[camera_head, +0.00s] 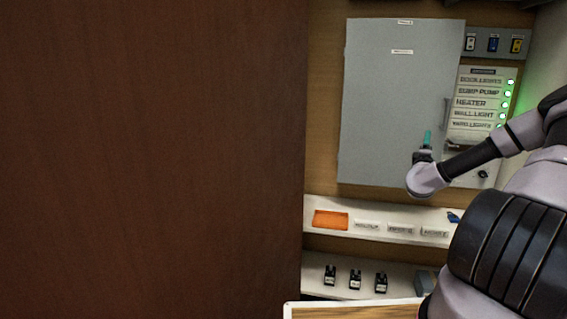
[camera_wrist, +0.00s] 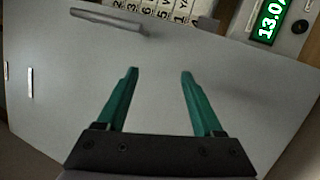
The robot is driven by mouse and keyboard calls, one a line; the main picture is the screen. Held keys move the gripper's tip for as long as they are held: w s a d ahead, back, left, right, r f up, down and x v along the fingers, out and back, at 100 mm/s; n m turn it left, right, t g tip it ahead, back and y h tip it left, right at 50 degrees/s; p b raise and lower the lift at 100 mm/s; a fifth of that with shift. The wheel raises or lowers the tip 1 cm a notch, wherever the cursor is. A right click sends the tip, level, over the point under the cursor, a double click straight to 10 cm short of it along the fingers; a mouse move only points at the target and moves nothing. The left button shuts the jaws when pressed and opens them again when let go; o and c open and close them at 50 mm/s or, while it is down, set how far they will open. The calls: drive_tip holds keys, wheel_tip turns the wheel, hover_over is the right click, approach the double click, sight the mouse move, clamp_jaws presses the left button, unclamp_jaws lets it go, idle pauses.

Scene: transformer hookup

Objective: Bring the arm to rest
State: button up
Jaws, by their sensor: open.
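My gripper (camera_wrist: 158,75) shows in the wrist view with its two teal fingers spread apart and nothing between them. It faces the grey panel door (camera_wrist: 70,80). In the head view my gripper (camera_head: 428,138) is small, in front of the lower right part of the grey cabinet door (camera_head: 385,100). My arm reaches in from the right edge with its elbow bent. I cannot tell whether the fingertips touch the door.
A brown wooden panel (camera_head: 150,160) fills the left. Right of the door is a label board (camera_head: 478,103) with green lights. Below are a shelf with an orange tray (camera_head: 331,220) and a lower shelf with several black parts (camera_head: 355,280). A lit green display (camera_wrist: 268,20) shows in the wrist view.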

drive_tip(key=s+a+r+n+t+y, duration=0.1)
drive_tip(key=a+r+n+t+y, duration=0.1)
drive_tip(key=a+r+n+y, duration=0.7)
drive_tip(key=a+r+n+t+y, duration=0.1)
drive_tip(key=a+r+n+y, duration=0.4)
drive_tip(key=a+n+y, duration=0.6)
drive_tip(key=s+a+r+n+g+y, duration=0.1)
drive_tip(key=s+a+n+g+y, duration=0.3)
drive_tip(key=s+a+n+g, duration=0.45)
drive_tip(key=s+a+r+n+g+y, duration=0.2)
drive_tip(key=s+a+n+g+y, duration=0.4)
drive_tip(key=a+n, duration=0.4)
drive_tip(key=s+a+f+n+g+h, duration=0.25)
drive_tip(key=s+n+g+h, duration=0.35)
drive_tip(key=s+n+h, duration=0.65)
drive_tip(key=s+d+r+n+t+h, duration=0.1)
drive_tip(key=s+d+r+t+h, duration=0.1)
drive_tip(key=s+d, duration=0.3)
drive_tip(key=s+d+r+n+t+h, duration=0.2)
drive_tip(key=s+d+t, duration=0.2)
drive_tip(key=d, duration=0.5)
drive_tip(key=s, duration=0.2)
drive_tip(key=shift+s+r+h, duration=0.3)
drive_tip(key=shift+r+h, duration=0.05)
